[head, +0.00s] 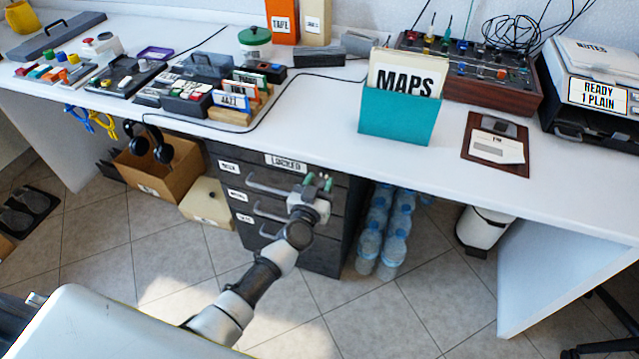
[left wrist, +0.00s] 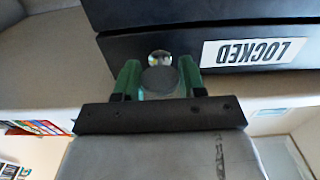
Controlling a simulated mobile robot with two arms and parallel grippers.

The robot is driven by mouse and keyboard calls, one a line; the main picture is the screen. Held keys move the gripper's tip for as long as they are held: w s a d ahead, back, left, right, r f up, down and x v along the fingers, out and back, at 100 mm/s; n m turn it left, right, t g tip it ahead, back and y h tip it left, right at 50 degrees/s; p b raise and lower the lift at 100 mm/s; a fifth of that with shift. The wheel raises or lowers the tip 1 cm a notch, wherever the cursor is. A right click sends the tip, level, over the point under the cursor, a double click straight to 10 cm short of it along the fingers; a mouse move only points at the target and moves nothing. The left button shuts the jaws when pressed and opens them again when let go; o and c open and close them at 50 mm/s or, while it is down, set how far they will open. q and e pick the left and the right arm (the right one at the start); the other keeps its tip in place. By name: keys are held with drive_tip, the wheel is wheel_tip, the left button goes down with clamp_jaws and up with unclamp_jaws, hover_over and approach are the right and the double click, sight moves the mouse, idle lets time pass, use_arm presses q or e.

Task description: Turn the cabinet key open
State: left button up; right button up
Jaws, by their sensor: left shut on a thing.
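The dark drawer cabinet (head: 262,212) stands under the white desk, its drawers closed. A sign reading LOCKED (head: 286,162) is at its top; it shows upside down in the left wrist view (left wrist: 254,51). My left gripper (head: 318,182) is at the upper right of the cabinet front. In the left wrist view its green fingertips (left wrist: 160,78) are shut on the grey round key head (left wrist: 160,80). A shiny round lock (left wrist: 160,57) shows just behind the key. The key is hidden by the gripper in the head view. My right gripper is not in view.
The desk edge (head: 330,148) overhangs just above my left gripper. Drawer handles (head: 270,212) stick out beside it. Water bottles (head: 383,230) stand right of the cabinet, and a cardboard box (head: 158,168) and headphones (head: 148,142) are to the left. The tiled floor in front is mostly clear.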

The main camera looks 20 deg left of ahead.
use_arm(q)
drive_tip(key=shift+n, duration=0.4)
drive_tip(key=n, duration=0.4)
drive_tip(key=shift+n, duration=2.1)
drive_tip(key=n, duration=0.3)
drive_tip(key=shift+f+n+b, duration=0.1)
drive_tip(key=shift+n+b, duration=0.2)
drive_tip(key=shift+b, duration=0.1)
drive_tip(key=shift+n, duration=0.5)
drive_tip(key=shift+n+b, duration=0.5)
drive_tip(key=shift+n, duration=1.7)
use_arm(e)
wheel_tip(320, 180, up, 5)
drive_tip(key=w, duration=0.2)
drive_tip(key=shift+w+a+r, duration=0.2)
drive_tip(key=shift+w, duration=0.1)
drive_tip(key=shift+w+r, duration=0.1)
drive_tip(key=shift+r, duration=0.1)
